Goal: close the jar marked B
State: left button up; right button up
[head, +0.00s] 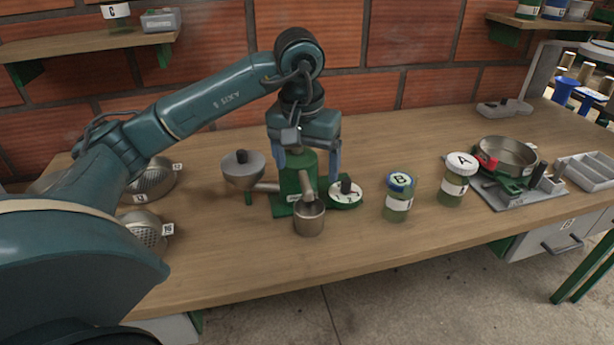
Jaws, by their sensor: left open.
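The jar marked B (398,206) stands upright on the wooden bench, right of the centre. It has a greenish clear body, a white label and a blue-green top with a white B disc (400,180). I cannot tell whether that top is seated on the jar. My left gripper (308,172) points down with its fingers apart, over the green pulper (289,186), left of the jar and apart from it. I see nothing held between the fingers. My right gripper is not in view.
A round green-and-white piece with a black knob (346,194) lies between the pulper and jar B. A metal cup (309,220) stands in front of the pulper. The white-lidded jar A (459,180) stands right of B, beside a scale with a pan (507,154). The bench behind B is clear.

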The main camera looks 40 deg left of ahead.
aim_at(399, 196)
jog(key=k, duration=1)
